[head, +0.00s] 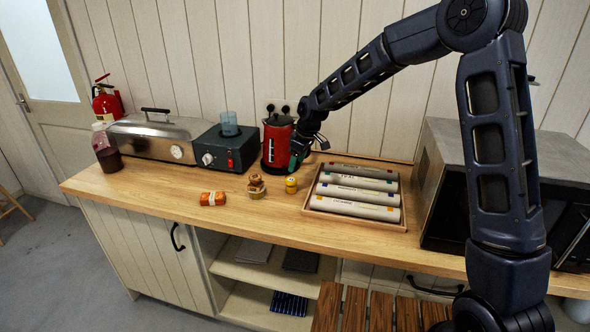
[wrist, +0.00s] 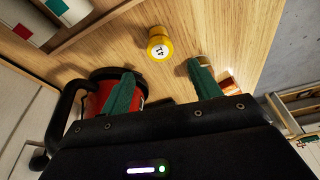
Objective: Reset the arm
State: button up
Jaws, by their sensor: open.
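My gripper (wrist: 162,92) shows in the wrist view with its two green fingertips spread apart and nothing between them. In the head view my gripper (head: 297,152) is over the wooden counter (head: 140,188), at the right side of the red kettle (head: 277,140). In the wrist view the kettle (wrist: 98,78) lies behind the left finger. A small yellow cylinder (wrist: 160,46) with a printed label stands on the counter beyond the fingertips; in the head view the yellow cylinder (head: 291,185) is just in front of the gripper.
A wooden tray (head: 356,222) with several labelled rolls (head: 358,195) lies to the right. An orange packet (head: 212,199) and stacked brown pieces (head: 256,188) are on the counter. A black box (head: 225,150), a metal steamer (head: 150,135), a bottle (head: 106,150) and a grey-topped oven (head: 440,190) stand along the counter.

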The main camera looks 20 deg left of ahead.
jog(key=shift+d+r, duration=0.1)
jog(key=shift+r, duration=0.25)
jog(key=s+d+r+m+t+h, duration=0.1)
jog(key=d+r+m, duration=0.2)
jog(key=d+r, duration=0.55)
jog(key=s+d+r+m+t, duration=0.1)
jog(key=s+d+r+m, duration=0.15)
jog(key=d, duration=1.05)
jog(key=d+r+m+t+h, duration=0.1)
jog(key=d+r+m, duration=0.2)
jog(key=d+r, duration=0.55)
jog(key=s+d+m, duration=0.1)
jog(key=s+d, duration=0.2)
jog(key=d, duration=0.2)
jog(key=s+d+m+t, duration=0.1)
jog(key=s+d+m, duration=0.1)
jog(key=s+d, duration=0.2)
jog(key=s+d+m, duration=0.1)
jog(key=s+d, duration=0.2)
jog(key=d, duration=0.4)
jog(key=shift+s+h, duration=0.15)
jog(key=shift+h, duration=0.25)
jog(key=s+d+f+m, duration=0.3)
jog(key=s+d, duration=0.2)
jog(key=s, duration=0.4)
jog(key=shift+s+d+f, duration=0.25)
jog(key=shift+d, duration=0.15)
